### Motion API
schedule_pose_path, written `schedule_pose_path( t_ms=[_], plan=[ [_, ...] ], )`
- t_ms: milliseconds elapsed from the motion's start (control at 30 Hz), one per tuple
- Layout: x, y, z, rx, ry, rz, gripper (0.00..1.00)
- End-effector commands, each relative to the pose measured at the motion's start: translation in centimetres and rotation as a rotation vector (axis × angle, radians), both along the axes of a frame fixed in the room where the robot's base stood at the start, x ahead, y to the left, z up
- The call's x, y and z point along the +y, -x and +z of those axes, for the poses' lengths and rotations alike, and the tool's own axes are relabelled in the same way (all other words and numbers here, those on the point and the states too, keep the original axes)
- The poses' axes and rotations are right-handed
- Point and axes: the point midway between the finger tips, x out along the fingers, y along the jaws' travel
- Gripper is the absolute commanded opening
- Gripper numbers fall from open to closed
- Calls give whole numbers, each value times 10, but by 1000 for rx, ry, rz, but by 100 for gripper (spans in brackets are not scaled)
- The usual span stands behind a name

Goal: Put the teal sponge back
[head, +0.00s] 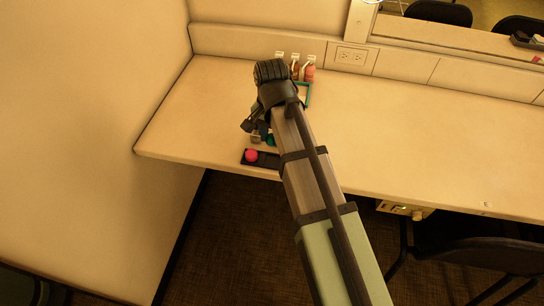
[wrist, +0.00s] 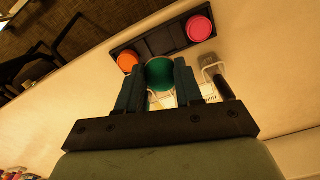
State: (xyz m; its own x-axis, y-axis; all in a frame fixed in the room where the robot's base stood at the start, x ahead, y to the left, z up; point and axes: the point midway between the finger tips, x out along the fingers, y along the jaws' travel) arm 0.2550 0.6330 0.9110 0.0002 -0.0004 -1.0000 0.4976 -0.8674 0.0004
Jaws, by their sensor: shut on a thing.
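The teal sponge (wrist: 161,73) is round and sits between the two fingers of my gripper (wrist: 158,80) in the wrist view. My gripper is shut on it. In the head view a bit of the sponge (head: 270,141) shows beside the arm, mostly hidden. A long dark tray (wrist: 163,39) lies just beyond the fingers in the wrist view, with an orange sponge (wrist: 127,61) at its left end and a pink sponge (wrist: 199,28) at its right end. The teal sponge overlaps the tray's near edge in that view; I cannot tell its height above it.
In the head view the pink sponge (head: 251,155) marks the tray near the counter's front edge. Several small bottles (head: 295,66) stand by the back wall, near a teal-edged item (head: 304,95). A dark-handled item (wrist: 222,82) lies right of the fingers. The counter's right side is clear.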

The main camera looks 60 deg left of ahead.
Motion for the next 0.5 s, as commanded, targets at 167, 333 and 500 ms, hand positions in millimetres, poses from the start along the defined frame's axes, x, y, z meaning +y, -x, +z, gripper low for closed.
schedule_pose_path(
  t_ms=[167,333,500],
  plan=[
    [-1,0,-27,1,2,1,11],
    [-1,0,-48,0,1,2,11],
    [0,0,-57,0,0,2,11]
  ],
)
